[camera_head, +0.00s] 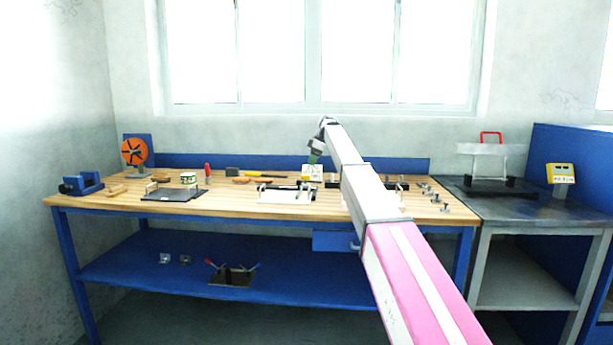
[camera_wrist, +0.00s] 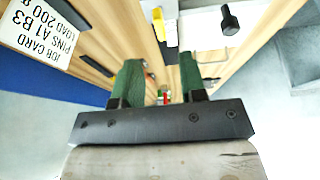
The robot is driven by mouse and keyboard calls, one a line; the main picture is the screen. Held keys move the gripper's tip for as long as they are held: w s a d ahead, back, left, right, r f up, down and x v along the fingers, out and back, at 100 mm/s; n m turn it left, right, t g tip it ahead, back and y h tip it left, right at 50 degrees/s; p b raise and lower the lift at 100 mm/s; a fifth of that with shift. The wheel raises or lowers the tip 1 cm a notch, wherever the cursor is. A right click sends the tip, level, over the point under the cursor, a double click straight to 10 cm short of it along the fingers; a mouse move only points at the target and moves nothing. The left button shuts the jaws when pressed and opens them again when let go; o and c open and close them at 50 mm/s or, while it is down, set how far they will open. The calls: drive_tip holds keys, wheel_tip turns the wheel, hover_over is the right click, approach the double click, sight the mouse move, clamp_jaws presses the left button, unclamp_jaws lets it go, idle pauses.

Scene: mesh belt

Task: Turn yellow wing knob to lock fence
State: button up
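A small yellow part (camera_wrist: 157,22), which looks like the wing knob, shows at the top of the wrist view beside a white plate (camera_wrist: 200,32). I cannot make out its wings or how far it is turned. My gripper (camera_wrist: 158,75) has its two green fingers apart, with nothing held between them. The yellow part lies beyond the fingertips, apart from them. In the head view my gripper (camera_head: 316,152) is over the back of the wooden bench, near a white fixture (camera_head: 287,197). The fence cannot be told for certain.
A job card (camera_wrist: 48,32) stands close to my gripper at upper left in the wrist view. A black knob (camera_wrist: 230,18) is at upper right. The wooden bench (camera_head: 230,203) carries an orange disc (camera_head: 134,152), a dark plate and several small tools.

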sight(306, 180)
drive_tip(key=x, duration=0.7)
drive_tip(key=shift+a+f, duration=0.15)
drive_tip(key=shift+f, duration=0.1)
clamp_jaws()
